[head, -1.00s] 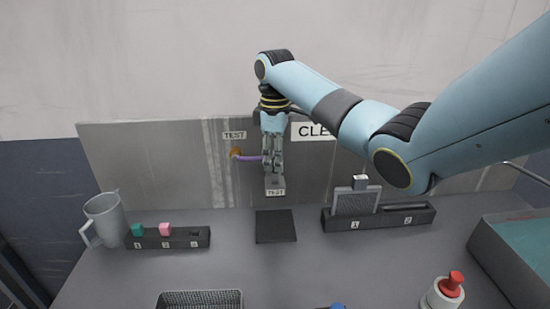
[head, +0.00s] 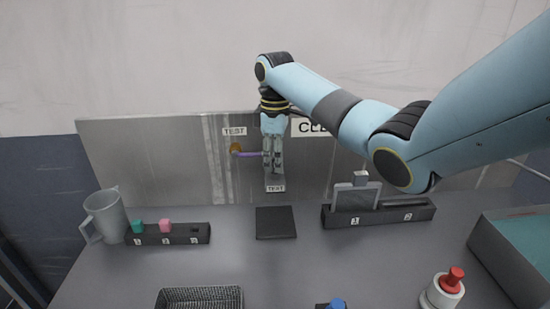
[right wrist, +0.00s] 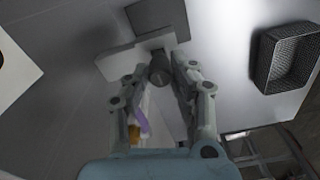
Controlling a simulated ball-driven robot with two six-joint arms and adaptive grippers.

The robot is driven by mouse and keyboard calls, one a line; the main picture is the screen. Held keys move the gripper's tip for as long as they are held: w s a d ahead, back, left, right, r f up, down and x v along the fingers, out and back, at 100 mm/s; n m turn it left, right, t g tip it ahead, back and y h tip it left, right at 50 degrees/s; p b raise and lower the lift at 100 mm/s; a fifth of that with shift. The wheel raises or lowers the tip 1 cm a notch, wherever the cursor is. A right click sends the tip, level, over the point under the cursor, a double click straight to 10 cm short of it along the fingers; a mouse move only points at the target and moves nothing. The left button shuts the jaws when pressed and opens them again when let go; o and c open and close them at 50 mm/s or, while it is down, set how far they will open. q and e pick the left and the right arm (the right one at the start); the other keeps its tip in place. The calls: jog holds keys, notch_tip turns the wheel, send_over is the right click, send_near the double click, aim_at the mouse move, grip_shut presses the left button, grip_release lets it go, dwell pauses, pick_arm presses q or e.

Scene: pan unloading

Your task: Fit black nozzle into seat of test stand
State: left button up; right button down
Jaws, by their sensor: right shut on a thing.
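My right gripper (head: 273,173) hangs in front of the metal back panel, just above the small test stand with a "TEST" label (head: 275,188). In the right wrist view its fingers (right wrist: 162,72) are shut on the dark, round black nozzle (right wrist: 160,74). The pale T-shaped stand (right wrist: 118,64) lies right at the fingertips. The nozzle and the seat are hidden by the fingers in the head view, and I cannot tell whether the nozzle sits in the seat. My left gripper is not in view.
An orange fitting (head: 235,149) with a purple tube (head: 250,154) is left of my gripper. A dark mat (head: 276,223) lies below. Racks stand left (head: 180,235) and right (head: 405,216). A jug (head: 105,215), wire basket (head: 200,292) and red-topped button (head: 455,277) stand around.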

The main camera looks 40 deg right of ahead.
jog(key=shift+f, duration=0.85)
dwell(0.4)
jog(key=c, duration=1)
grip_release()
jog(key=shift+c, duration=0.2)
notch_tip(320, 180, up, 8)
jog(key=shift+f, duration=0.25)
